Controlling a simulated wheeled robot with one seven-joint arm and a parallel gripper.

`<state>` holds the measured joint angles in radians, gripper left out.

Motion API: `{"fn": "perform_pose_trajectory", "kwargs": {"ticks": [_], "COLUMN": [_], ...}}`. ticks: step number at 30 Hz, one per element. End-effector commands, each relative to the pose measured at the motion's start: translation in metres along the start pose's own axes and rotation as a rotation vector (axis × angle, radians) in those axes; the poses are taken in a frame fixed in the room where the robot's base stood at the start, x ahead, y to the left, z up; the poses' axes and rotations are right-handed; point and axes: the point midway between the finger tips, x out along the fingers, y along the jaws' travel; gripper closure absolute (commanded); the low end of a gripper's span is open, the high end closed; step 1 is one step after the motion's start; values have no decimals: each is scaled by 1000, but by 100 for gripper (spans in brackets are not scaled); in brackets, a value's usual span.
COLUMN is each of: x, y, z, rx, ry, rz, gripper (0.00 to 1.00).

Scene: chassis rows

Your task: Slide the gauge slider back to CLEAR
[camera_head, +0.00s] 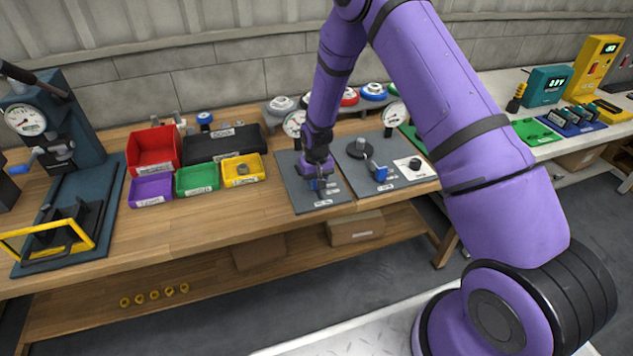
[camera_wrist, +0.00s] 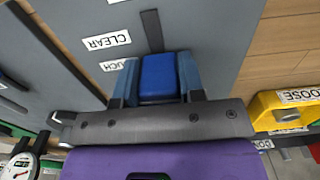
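The gauge slider, a blue block (camera_wrist: 158,78), sits on a dark slot (camera_wrist: 152,30) in a grey panel (camera_wrist: 215,25). In the wrist view it is level with a partly hidden label ending "UCH" (camera_wrist: 117,65). The CLEAR label (camera_wrist: 106,41) lies beside the slot, farther along it. My gripper (camera_wrist: 159,80) has one finger on each side of the block, and both look pressed against it. In the head view my gripper (camera_head: 318,182) is low over the left grey panel (camera_head: 297,196) and mostly hides the slider. A dial gauge (camera_head: 293,122) stands behind.
Right of the panel is another grey panel (camera_head: 354,186) with a knob and blue-handled parts. To the left are a yellow bin (camera_head: 243,170), green bin (camera_head: 197,180), purple bin (camera_head: 151,191) and red bin (camera_head: 153,149). Bare wood (camera_head: 245,208) lies in front of them.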

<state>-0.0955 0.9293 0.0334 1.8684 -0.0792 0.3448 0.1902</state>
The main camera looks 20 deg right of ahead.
Motion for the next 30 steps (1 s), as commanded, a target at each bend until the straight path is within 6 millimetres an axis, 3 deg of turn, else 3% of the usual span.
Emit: {"fn": "perform_pose_trajectory", "kwargs": {"ticks": [5,13,21,22,24,30], "x": [0,0,0,0,0,0], "y": [0,0,0,0,0,0], "z": [3,33,36,36,36,35], "rx": [0,-2,-1,-1,-1,0], "ry": [-1,-1,-5,-5,-4,-2], "rz": [0,0,0,0,0,0], "gripper": [100,100,100,57,41,38]}}
